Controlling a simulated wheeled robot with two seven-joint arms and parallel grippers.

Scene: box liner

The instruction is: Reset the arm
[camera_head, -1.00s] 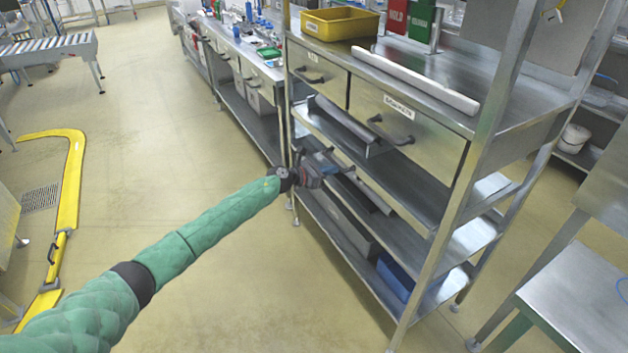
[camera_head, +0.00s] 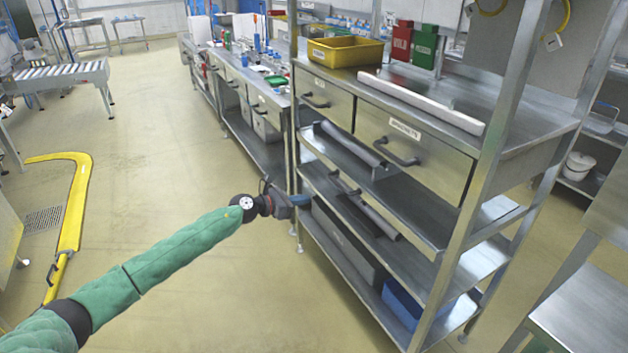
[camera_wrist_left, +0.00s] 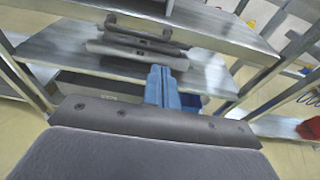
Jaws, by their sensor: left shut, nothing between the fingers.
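My left arm, in a green sleeve, reaches in from the lower left in the head view. Its gripper (camera_head: 300,200) is at the left front edge of the steel rack (camera_head: 447,262), about level with the middle shelf. In the left wrist view the blue fingers (camera_wrist_left: 162,88) are together with nothing between them, pointing toward the rack's shelves. My right gripper does not show.
The rack has two drawers with dark handles (camera_head: 397,153) under its top. A yellow tray (camera_head: 345,52) stands on top. Grey bars (camera_head: 365,205) lie on the middle shelf, and a blue bin (camera_head: 402,304) sits on the lower shelf.

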